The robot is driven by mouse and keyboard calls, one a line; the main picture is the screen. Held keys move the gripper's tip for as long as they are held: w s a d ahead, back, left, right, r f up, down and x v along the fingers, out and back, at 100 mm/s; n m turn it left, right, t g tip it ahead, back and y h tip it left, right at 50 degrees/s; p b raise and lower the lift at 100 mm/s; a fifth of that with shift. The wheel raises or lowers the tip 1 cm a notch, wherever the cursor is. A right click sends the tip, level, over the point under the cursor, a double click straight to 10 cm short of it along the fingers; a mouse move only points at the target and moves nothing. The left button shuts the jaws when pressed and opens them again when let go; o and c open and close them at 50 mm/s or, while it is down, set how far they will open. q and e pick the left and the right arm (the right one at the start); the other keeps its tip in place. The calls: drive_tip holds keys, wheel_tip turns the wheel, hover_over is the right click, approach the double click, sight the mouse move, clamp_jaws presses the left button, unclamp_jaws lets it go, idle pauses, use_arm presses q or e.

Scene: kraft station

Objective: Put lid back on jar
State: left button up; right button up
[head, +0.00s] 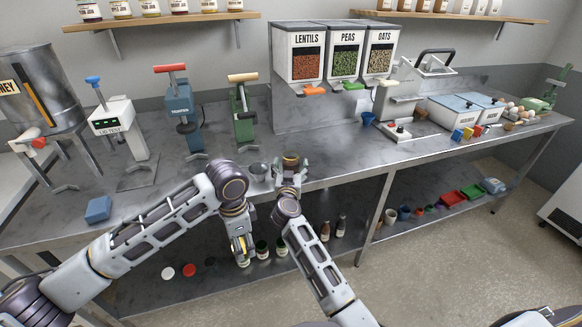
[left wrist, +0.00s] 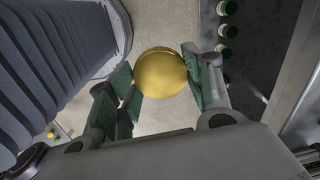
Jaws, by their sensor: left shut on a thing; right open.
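A round gold lid (left wrist: 160,73) sits between the green-padded fingers of my left gripper (left wrist: 163,85) in the left wrist view. In the head view my left gripper (head: 241,250) hangs low in front of the bench's front edge, fingers pointing down. A brownish jar (head: 291,159) stands on the bench near the front edge. My right gripper (head: 291,170) is open, with its fingers on either side of the jar; whether they touch it I cannot tell. The jar's lower part is hidden by the gripper.
A small grey metal cup (head: 258,171) stands left of the jar. Presses and a tester stand at the left, a blue block (head: 98,209) at the front left. Dispensers (head: 343,55) stand behind. The lower shelf holds a red disc (head: 189,270), small jars, bottles and trays.

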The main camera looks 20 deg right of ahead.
drive_tip(key=shift+w+d, duration=0.25)
drive_tip(key=shift+w, duration=0.35)
drive_tip(key=shift+r, duration=0.1)
drive_tip(key=c, duration=1.3)
